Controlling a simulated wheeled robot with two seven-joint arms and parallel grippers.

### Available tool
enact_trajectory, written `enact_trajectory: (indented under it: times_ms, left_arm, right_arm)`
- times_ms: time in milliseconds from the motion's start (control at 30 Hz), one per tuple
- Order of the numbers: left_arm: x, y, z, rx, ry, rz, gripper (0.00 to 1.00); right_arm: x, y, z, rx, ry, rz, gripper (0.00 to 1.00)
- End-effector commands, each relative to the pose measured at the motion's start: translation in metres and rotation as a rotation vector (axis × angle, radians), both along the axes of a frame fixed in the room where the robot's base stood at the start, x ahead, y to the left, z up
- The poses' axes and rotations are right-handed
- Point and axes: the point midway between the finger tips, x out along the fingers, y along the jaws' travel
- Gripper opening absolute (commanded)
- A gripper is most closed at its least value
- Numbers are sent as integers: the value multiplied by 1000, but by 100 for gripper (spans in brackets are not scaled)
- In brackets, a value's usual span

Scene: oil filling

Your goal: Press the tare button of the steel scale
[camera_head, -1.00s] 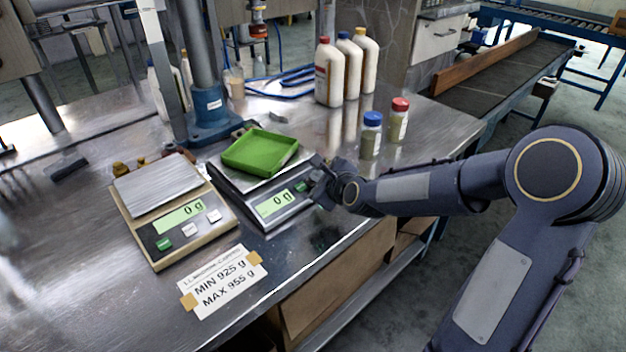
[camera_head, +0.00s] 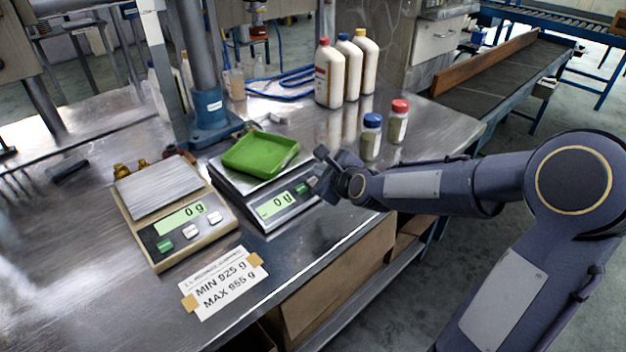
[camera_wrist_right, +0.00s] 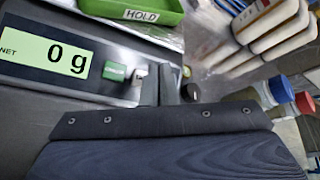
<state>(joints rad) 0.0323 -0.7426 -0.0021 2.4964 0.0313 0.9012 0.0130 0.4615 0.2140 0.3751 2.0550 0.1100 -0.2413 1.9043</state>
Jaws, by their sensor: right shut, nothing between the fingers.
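The steel scale (camera_head: 285,222) stands on the bench, with a green tray (camera_head: 260,153) on its plate. Its display (camera_head: 276,204) reads 0 g, as it does in the wrist view (camera_wrist_right: 45,55). Right of the display are a green button (camera_wrist_right: 117,71) and a pale button (camera_wrist_right: 139,74), which the gripper partly hides; the label on the green one is too small to read. My right gripper (camera_head: 322,172) is shut and empty at the scale's right end. In the wrist view its fingertips (camera_wrist_right: 165,72) are just right of the pale button; I cannot tell whether they touch the scale. My left gripper is out of view.
A beige scale (camera_head: 180,254) reading 0 g stands to the left. A taped MIN/MAX card (camera_head: 226,283) lies in front. Blue-capped (camera_head: 371,140) and red-capped (camera_head: 398,125) jars stand behind my right gripper, with white bottles (camera_head: 329,80) farther back. A blue post base (camera_head: 213,125) is behind the scales.

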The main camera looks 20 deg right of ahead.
Motion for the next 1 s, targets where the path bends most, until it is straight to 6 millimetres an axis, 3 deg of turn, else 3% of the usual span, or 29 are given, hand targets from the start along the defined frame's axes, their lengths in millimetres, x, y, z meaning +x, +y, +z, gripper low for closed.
enact_trajectory:
  times_ms: [333,1000]
  left_arm:
    - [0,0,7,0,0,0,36]
    - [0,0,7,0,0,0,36]
  right_arm:
    - [-10,-4,30,-1,-1,-1,0]
    - [-11,-4,31,0,1,-1,0]
